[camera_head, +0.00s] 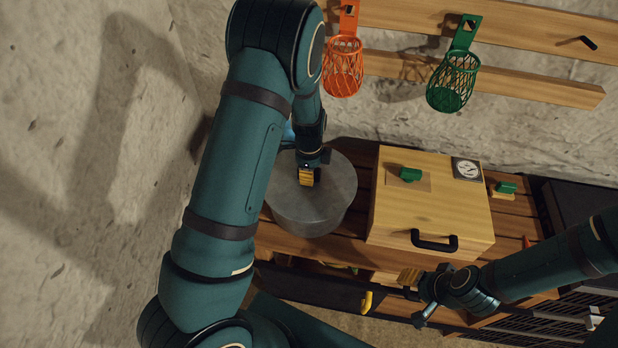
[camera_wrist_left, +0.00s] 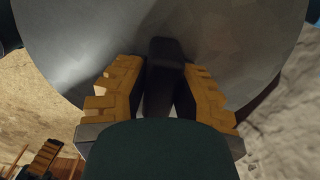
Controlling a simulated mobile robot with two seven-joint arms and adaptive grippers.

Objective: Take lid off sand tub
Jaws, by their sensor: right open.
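The sand tub (camera_head: 309,218) is a round grey tub standing on the wooden bench at the left end. Its flat grey lid (camera_head: 338,178) sits on top, with a dark bar handle in the middle. My left gripper (camera_head: 309,177) reaches down onto this handle. In the left wrist view, its yellow fingers (camera_wrist_left: 165,75) close in on both sides of the black handle (camera_wrist_left: 166,62), their tips seeming to touch it. The grey lid (camera_wrist_left: 75,45) fills the upper part of that view. My right gripper (camera_head: 412,284) is open and empty, in front of the bench, right of the tub.
A wooden box (camera_head: 432,205) with a black front handle stands just right of the tub. Orange (camera_head: 343,70) and green (camera_head: 453,82) baskets hang on the wall rail behind. A rough wall (camera_head: 80,150) bounds the left side.

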